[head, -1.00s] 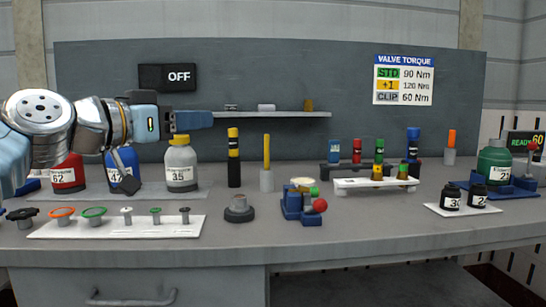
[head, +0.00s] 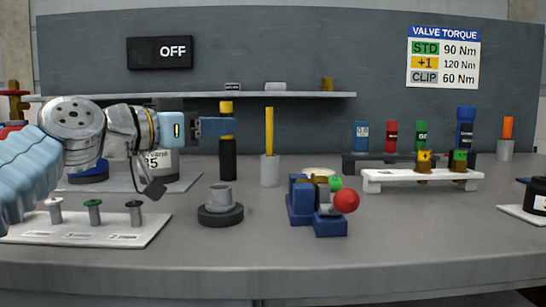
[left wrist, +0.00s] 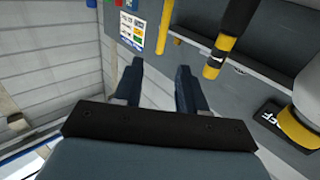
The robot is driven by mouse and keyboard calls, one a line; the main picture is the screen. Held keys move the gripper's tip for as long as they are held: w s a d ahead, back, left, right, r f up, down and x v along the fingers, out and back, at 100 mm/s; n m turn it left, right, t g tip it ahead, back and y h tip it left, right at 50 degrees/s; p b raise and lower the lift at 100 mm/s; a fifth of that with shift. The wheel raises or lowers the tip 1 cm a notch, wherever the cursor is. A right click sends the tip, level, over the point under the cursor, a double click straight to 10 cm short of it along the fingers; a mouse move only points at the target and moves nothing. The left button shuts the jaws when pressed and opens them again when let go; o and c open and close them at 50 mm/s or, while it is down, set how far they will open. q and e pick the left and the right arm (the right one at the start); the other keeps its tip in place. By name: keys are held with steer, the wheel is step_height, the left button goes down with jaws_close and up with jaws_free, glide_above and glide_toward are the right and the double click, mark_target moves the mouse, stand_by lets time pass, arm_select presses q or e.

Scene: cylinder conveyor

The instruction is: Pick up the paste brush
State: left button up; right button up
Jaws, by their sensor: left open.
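A slim yellow stick stands upright in a grey cup (head: 269,171) at mid-table; this yellow stick (head: 269,130) looks like the paste brush handle, its lower end hidden in the cup. A similar orange stick (head: 507,128) stands in a grey cup at the far right, so I cannot be sure which is the brush. My left gripper (head: 222,127) is level, pointing right, just left of the yellow stick and overlapping a black cylinder with yellow bands (head: 228,160). In the left wrist view the left gripper (left wrist: 161,88) has its fingers apart with nothing between them.
A round dark base with a grey socket (head: 220,205) and a blue fixture with a red ball (head: 318,205) stand in front. A white rack (head: 390,183) is to the right. A shelf (head: 200,98) runs along the back panel. The table's front strip is clear.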

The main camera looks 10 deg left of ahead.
mark_target(270, 128)
arm_select(q)
steer(key=x, duration=0.2)
steer(key=p+x, duration=0.1)
steer(key=x, duration=0.5)
steer(key=shift+w+f, duration=0.3)
steer(key=shift+f, duration=0.05)
steer(key=p+x, duration=0.2)
steer(key=x, duration=0.3)
steer(key=shift+w+d+f, duration=0.1)
steer(key=shift+w+f, duration=0.05)
steer(key=shift+w, duration=0.2)
steer(key=shift+c, duration=0.5)
jaws_close()
